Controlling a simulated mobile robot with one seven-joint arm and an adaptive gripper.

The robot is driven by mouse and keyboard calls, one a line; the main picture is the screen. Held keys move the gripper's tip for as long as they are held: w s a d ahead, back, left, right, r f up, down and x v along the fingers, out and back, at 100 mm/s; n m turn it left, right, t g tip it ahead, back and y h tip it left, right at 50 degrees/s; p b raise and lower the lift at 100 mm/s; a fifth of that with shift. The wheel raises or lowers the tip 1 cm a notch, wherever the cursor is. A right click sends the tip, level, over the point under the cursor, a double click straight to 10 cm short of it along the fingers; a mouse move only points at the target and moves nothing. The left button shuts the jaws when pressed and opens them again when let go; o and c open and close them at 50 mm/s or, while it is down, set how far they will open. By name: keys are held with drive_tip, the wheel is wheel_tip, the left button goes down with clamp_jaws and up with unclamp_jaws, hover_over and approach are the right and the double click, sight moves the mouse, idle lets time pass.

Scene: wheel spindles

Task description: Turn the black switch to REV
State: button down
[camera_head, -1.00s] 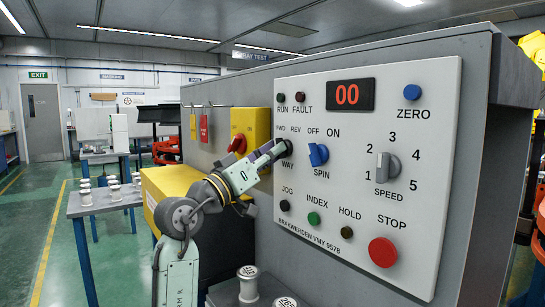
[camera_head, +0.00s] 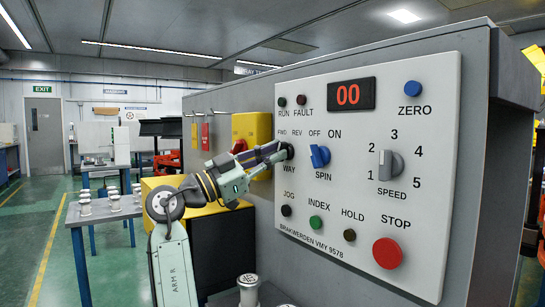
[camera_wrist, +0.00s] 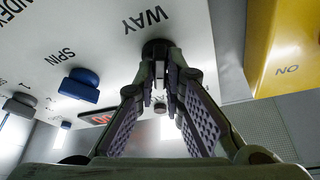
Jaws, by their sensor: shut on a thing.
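The black switch (camera_head: 290,151) sits at the left of the white panel (camera_head: 440,150), under the FWD and REV labels and above WAY. In the head view it is mostly hidden behind my gripper (camera_head: 282,152). In the wrist view the black switch (camera_wrist: 156,46) shows at the fingertips, beside the word WAY. My gripper (camera_wrist: 160,90) is shut on the switch's handle, one finger on each side. I cannot tell exactly which label the switch points to.
A blue SPIN switch (camera_head: 320,156) is close to the right of my gripper. A yellow box (camera_head: 250,135) stands to its left, with a red knob. Buttons JOG (camera_head: 286,211), INDEX (camera_head: 316,222) and a red STOP (camera_head: 387,253) are lower on the panel.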

drive_tip(key=shift+w+r+m, duration=0.1)
drive_tip(key=shift+m, duration=0.4)
drive_tip(key=c, duration=1.7)
unclamp_jaws()
drive_tip(key=shift+d, duration=0.1)
drive_tip(key=v, duration=1.2)
